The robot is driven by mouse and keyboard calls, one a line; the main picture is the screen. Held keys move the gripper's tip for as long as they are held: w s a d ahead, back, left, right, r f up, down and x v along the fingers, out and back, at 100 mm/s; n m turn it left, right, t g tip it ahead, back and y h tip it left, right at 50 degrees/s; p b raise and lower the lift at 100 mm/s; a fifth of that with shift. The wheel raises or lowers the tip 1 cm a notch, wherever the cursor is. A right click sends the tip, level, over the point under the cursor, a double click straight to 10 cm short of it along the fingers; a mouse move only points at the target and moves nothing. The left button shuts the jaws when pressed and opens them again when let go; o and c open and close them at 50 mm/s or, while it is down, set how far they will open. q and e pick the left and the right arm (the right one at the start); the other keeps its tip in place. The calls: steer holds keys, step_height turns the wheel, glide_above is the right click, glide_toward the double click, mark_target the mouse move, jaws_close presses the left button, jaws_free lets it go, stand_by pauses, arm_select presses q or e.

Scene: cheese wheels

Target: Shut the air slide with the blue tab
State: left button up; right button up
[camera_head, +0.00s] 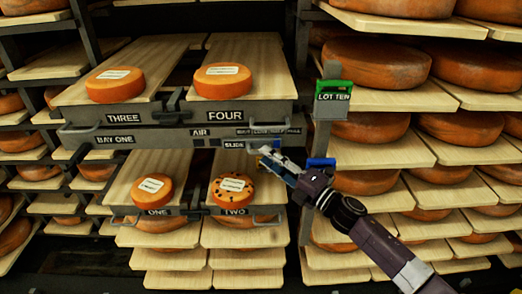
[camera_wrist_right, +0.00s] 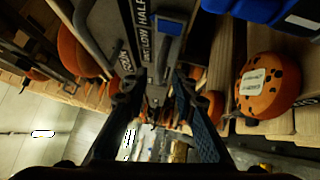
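The bay one bar (camera_head: 180,136) carries an AIR SLIDE label and small dark strips with lettering at its right end. In the right wrist view, the blue tab (camera_wrist_right: 170,25) sits on a grey slide piece beside lettering that includes "LOW HALF". My right gripper (camera_head: 268,153) is just below the right end of the bar, seen from its side. The slide's exact position is hard to tell. My left gripper is not in view.
Cheese wheels three (camera_head: 115,88) and four (camera_head: 222,82) sit on boards above the bar; one (camera_head: 152,190) and spotted two (camera_head: 231,189) sit below. A green LOT TEN holder (camera_head: 333,98) and a blue holder (camera_head: 320,162) are on the post at right. Loaded racks flank the bay.

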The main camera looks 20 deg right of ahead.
mark_target(252, 148)
steer(key=shift+p+x, duration=0.3)
steer(key=shift+x, duration=1.35)
jaws_close()
